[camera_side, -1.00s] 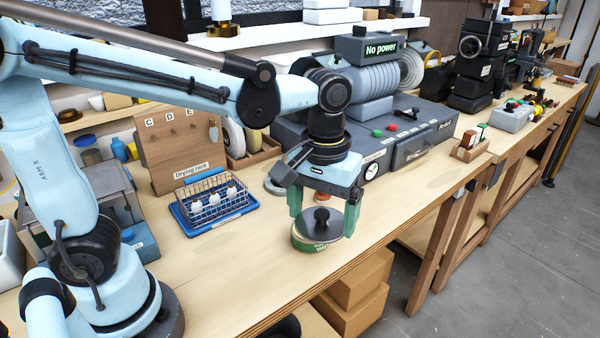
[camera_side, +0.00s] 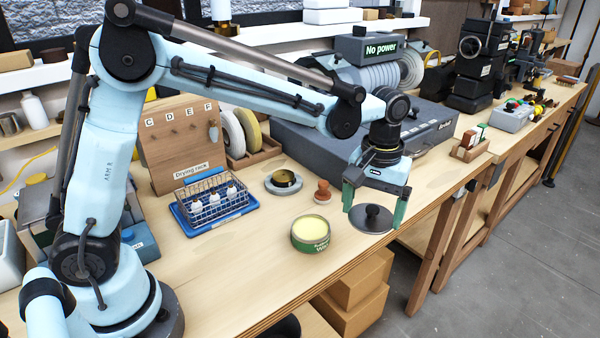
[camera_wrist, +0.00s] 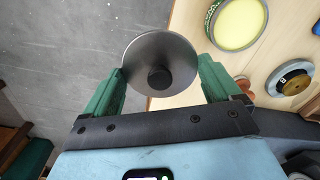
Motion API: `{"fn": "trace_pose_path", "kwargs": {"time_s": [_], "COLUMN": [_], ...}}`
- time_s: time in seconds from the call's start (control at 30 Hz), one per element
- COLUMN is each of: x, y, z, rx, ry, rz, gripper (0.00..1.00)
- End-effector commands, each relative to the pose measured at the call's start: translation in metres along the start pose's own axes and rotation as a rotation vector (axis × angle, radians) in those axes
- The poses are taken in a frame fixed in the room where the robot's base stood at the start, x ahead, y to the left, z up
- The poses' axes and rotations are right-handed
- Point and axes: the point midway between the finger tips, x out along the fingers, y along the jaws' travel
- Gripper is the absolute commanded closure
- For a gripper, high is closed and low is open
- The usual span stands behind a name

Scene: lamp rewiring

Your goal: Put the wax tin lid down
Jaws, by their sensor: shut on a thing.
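The wax tin lid (camera_side: 371,219), a dark grey disc with a black knob, is between the green fingers of my gripper (camera_side: 375,206) near the bench's front edge. In the wrist view the fingers (camera_wrist: 161,72) grip the lid (camera_wrist: 172,46) by its rim, and much of it is seen against the floor. I cannot tell its exact height over the bench. The open green wax tin (camera_side: 310,236), full of pale yellow wax, stands on the bench left of the lid, apart from it. The tin also shows in the wrist view (camera_wrist: 240,22).
A small wooden knobbed piece (camera_side: 322,192) and a grey dish with a brass top (camera_side: 284,183) stand behind the tin. A blue drying rack (camera_side: 213,197) is left. Bare bench (camera_side: 265,255) lies left of the tin. The bench edge drops to the floor (camera_side: 480,270).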

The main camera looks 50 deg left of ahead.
Motion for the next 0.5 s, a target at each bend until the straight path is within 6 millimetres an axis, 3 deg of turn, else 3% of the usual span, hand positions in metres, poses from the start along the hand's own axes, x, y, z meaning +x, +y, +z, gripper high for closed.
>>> {"fn": "trace_pose_path", "kwargs": {"time_s": [0.3, 0.5], "x": [0.040, 0.054], "y": [-0.036, -0.049], "z": [-0.057, -0.076], "rx": [-0.004, -0.002], "ry": [0.000, 0.000], "rz": [0.000, 0.000], "gripper": [0.38, 0.38]}}
